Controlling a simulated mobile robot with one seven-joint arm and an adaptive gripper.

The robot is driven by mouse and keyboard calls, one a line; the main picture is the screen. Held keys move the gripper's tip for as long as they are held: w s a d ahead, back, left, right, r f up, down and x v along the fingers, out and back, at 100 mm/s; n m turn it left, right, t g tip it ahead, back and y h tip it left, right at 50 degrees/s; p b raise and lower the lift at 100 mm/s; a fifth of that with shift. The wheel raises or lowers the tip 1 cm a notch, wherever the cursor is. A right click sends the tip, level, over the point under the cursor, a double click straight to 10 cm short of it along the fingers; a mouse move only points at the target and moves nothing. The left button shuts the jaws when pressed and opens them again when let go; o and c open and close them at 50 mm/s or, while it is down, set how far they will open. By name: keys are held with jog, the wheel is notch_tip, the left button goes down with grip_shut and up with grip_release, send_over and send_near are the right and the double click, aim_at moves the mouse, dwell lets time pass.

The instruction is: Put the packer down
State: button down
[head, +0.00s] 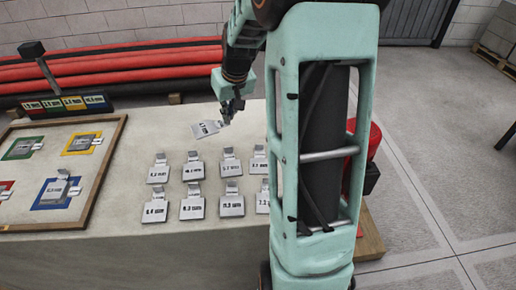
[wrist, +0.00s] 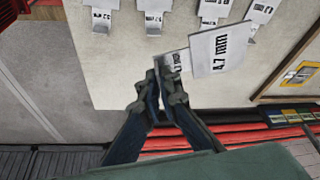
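My gripper (head: 229,112) is above the back part of the pale table (head: 150,135). Its fingers (wrist: 160,78) look shut on the small tab of a flat silver packer (head: 207,129). That packer reads 4.7 mm in the wrist view (wrist: 220,48) and hangs tilted out to one side of the fingers. Whether it touches the table is hard to tell.
A wood-framed board (head: 112,160) with coloured squares lies at the left, holding some packers. A coloured size strip (head: 68,103) stands behind it. Red and black hoses (head: 140,62) run behind the table. The tabletop between board and packers is clear.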

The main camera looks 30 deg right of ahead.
jog(key=w+d+f+b, duration=0.1)
jog(key=d+f, duration=0.3)
jog(key=d, duration=0.2)
jog(key=w+d+f+b, duration=0.1)
jog(key=d+f+b, duration=0.1)
jog(key=d+f, duration=0.2)
jog(key=w+d+f+b, duration=0.2)
jog(key=d+f, duration=0.2)
jog(key=d, duration=0.4)
jog(key=shift+f, duration=0.25)
jog(key=shift+d+f, duration=0.25)
jog(key=shift+f, duration=0.1)
jog(key=shift+d+f+b, duration=0.15)
jog(key=shift+f+b, duration=0.05)
jog(key=shift+f, duration=0.7)
jog(key=shift+d+f+b, duration=0.1)
jog(key=shift+f+b, duration=0.05)
jog(key=shift+f, duration=0.75)
jog(key=shift+f, duration=0.25)
jog(key=c, duration=2.2)
grip_release()
jog(key=shift+o, duration=0.2)
